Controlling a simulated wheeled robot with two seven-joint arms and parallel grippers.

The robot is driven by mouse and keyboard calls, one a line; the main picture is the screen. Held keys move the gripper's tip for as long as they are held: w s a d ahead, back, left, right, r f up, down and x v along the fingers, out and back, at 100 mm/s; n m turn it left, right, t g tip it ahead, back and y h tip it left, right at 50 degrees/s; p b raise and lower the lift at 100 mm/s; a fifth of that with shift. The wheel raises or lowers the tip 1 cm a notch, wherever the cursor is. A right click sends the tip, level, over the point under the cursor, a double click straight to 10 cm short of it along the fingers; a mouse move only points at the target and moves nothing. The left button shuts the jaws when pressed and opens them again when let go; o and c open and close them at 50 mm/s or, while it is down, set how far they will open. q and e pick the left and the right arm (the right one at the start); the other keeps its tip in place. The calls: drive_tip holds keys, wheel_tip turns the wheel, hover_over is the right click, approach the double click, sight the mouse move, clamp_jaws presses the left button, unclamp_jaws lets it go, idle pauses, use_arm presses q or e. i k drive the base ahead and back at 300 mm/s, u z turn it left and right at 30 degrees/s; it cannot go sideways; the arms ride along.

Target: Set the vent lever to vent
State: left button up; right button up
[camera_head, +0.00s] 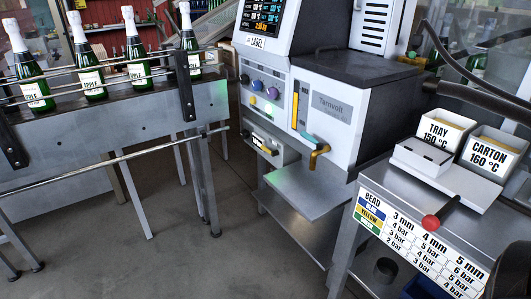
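No part marked as a vent lever can be read at this size. On the white Tarnvolt machine (329,104), a teal handle (315,138) sits above a yellow bent piece (317,157). Left of it, a small box on the machine's front carries a dark and yellow handle (263,145). A lever with a red ball knob (431,222) sticks out at the front of the right-hand metal table (405,208). I cannot tell which of these is the vent lever or how it is set. Neither of my grippers is in view.
A conveyor (130,123) with green bottles (91,83) and guide rails runs along the left. A lower shelf (304,197) juts out under the machine. Labelled boxes (491,150) and a bead chart (417,242) are at the right. The floor (180,265) in front is clear.

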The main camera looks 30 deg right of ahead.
sight(275, 153)
drive_tip(key=i, duration=0.75)
drive_tip(key=z, duration=0.75)
drive_tip(key=i, duration=1.45)
drive_tip(key=z, duration=1.05)
